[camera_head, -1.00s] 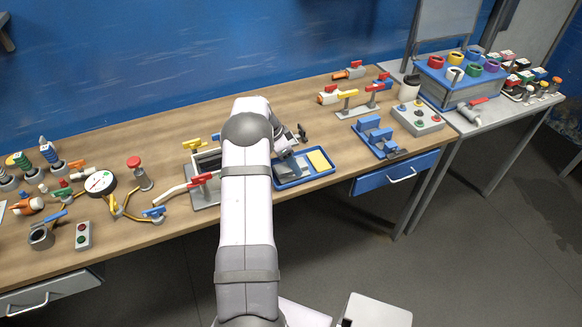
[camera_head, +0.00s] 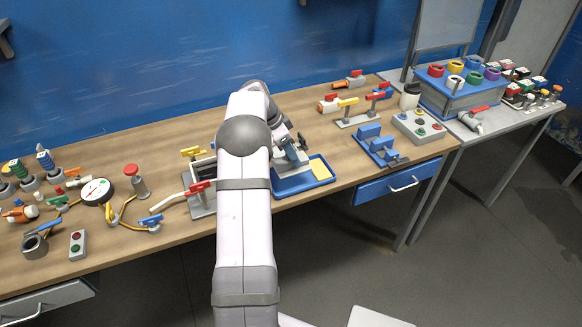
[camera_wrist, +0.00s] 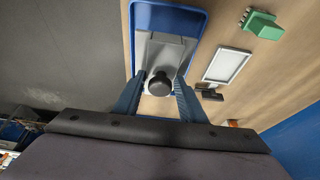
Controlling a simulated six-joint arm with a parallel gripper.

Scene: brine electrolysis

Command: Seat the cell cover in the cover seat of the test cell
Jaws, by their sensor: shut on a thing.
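The cell cover appears as a grey plate (camera_wrist: 165,50) with a round black knob (camera_wrist: 160,82) in the wrist view. My gripper (camera_wrist: 159,80) is shut on the knob, with one finger on each side. In the head view the gripper (camera_head: 290,150) and the grey cover (camera_head: 291,163) are over the blue tray (camera_head: 318,184), partly hidden by my arm. The cover seems raised above the tray floor, but the gap is hard to judge. A grey open-topped box (camera_head: 204,170), perhaps the test cell, is left of my arm and mostly hidden; its seat cannot be made out.
A red-handled valve (camera_head: 198,188) stands left of my arm. A blue stepped fixture (camera_head: 375,143) stands right of the tray. A pressure gauge (camera_head: 96,192) and tubing lie left. Bare wood lies behind the tray.

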